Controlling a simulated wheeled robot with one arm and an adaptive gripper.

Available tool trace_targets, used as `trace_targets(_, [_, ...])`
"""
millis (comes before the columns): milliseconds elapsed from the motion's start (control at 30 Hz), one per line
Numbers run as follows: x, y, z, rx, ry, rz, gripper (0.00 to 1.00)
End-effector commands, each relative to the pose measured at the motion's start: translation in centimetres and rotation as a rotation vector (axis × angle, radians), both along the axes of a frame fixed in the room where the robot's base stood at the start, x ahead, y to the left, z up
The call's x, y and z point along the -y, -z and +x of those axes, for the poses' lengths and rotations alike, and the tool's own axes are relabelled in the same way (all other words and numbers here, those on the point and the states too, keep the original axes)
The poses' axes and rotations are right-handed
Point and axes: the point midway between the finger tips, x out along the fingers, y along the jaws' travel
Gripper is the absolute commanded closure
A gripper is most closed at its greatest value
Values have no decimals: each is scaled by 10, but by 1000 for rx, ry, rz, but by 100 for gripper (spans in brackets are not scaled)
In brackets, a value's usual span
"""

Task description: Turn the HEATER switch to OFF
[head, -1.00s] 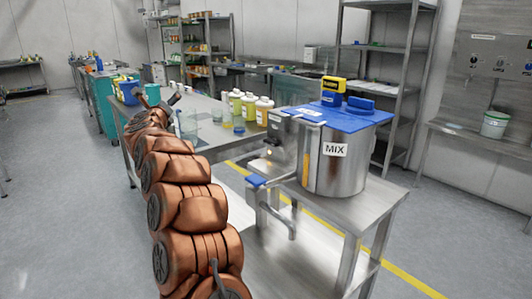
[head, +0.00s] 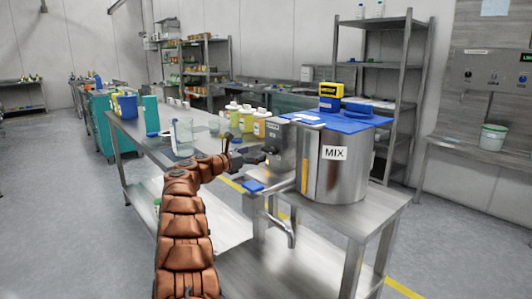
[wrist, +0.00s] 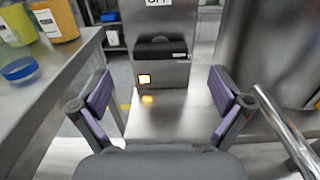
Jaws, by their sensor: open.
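The metal control box (head: 287,146) is fixed to the left side of the steel MIX tank (head: 340,165). In the wrist view, its panel shows a black switch (wrist: 160,48) with a small white mark on its right part. A label above it (wrist: 158,3) is cut by the top edge and seems to read OFF. A lit white square with an orange glow (wrist: 145,79) sits below the switch. My gripper (wrist: 162,88) is open and empty, its purple pads on either side of the panel, a little short of it. In the head view, my gripper (head: 252,157) is left of the box.
Yellow bottles (head: 246,120) and a blue lid (wrist: 18,69) stand on the bench at left. A metal pipe (wrist: 285,130) passes close to my right finger. A blue-handled valve (head: 253,186) is below my gripper. A shelf rack (head: 385,85) stands behind the tank.

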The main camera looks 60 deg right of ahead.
Motion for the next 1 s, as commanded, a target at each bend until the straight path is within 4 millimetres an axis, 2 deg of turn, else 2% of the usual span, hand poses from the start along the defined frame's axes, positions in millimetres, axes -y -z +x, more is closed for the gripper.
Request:
trace_targets(300, [35,-1,-12,-2,4,-1,0])
trace_targets(500, [49,-1,-15,-2,3,-1,0])
trace_targets(1000, [55,0,-16,-3,0,1,0])
